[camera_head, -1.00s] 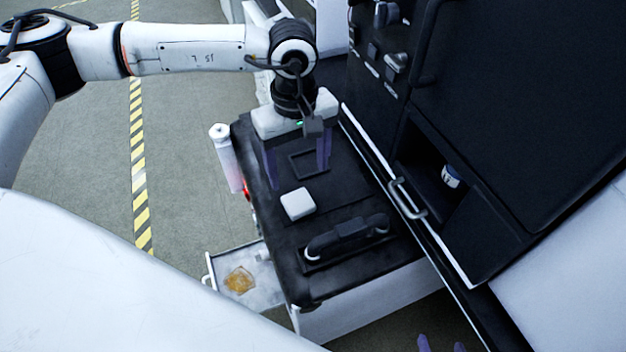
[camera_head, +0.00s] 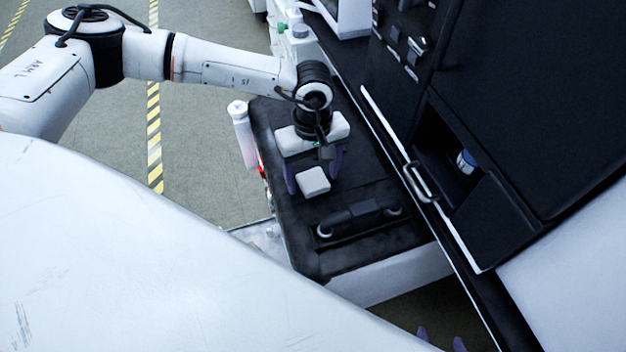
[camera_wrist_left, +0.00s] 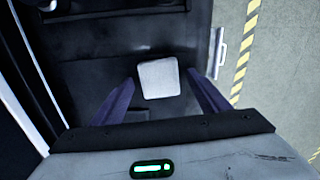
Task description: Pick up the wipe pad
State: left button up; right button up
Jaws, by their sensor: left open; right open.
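The wipe pad (camera_head: 313,181) is a small white square block lying on the black top of the cart (camera_head: 285,240). It also shows in the left wrist view (camera_wrist_left: 159,79), between and just beyond the fingertips. My left gripper (camera_head: 313,176) is open, with one purple finger on each side of the pad, pointing down. I cannot tell how high the fingertips are above the top. Nothing is held in it. Only the purple fingertips of my right gripper (camera_head: 441,340) show at the bottom edge, spread apart and away from the pad.
A black handle (camera_head: 358,217) is fixed on the top just in front of the pad. A white bottle (camera_head: 243,135) stands at the cart's left side. A tall black cabinet with a metal handle (camera_head: 418,183) and a recess holding a small vial (camera_head: 466,161) rises on the right.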

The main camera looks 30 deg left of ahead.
aim_at(313, 179)
pick_arm(q)
jog(key=c, duration=1.1)
notch_tip(313, 179, up, 10)
jog(key=shift+r, duration=0.1)
